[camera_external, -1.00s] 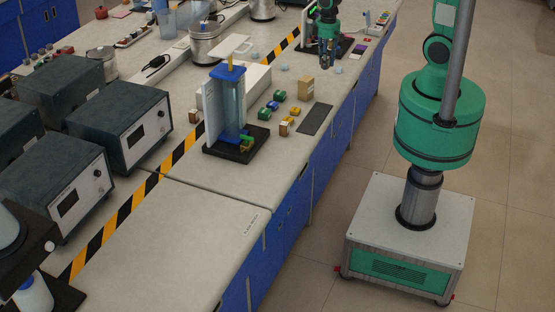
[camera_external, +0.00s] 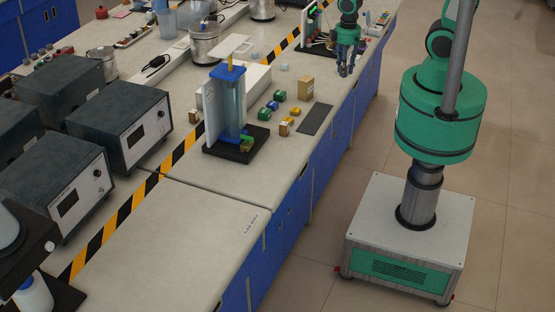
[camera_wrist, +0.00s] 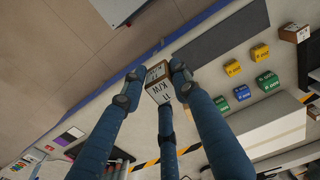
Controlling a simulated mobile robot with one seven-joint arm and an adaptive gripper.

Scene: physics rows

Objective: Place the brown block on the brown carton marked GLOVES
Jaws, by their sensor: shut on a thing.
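My gripper (camera_wrist: 157,73) is shut on a brown block (camera_wrist: 152,92) with white labelled faces, seen between its fingers in the wrist view. In the external view my gripper (camera_external: 345,72) hangs over the far part of the bench, near its right edge; the block cannot be made out there. A brown carton (camera_external: 306,88) stands upright on the bench, to the left of my gripper and nearer the camera. Its marking is too small to read. I cannot pick out this carton in the wrist view, where the fingers and held block may hide it.
Several small coloured blocks (camera_external: 273,105) lie beside the carton. A dark flat mat (camera_external: 315,119) lies near the bench edge. A clear column apparatus (camera_external: 232,110) on a black base stands to the left. A small brown labelled block (camera_wrist: 292,33) shows in the wrist view.

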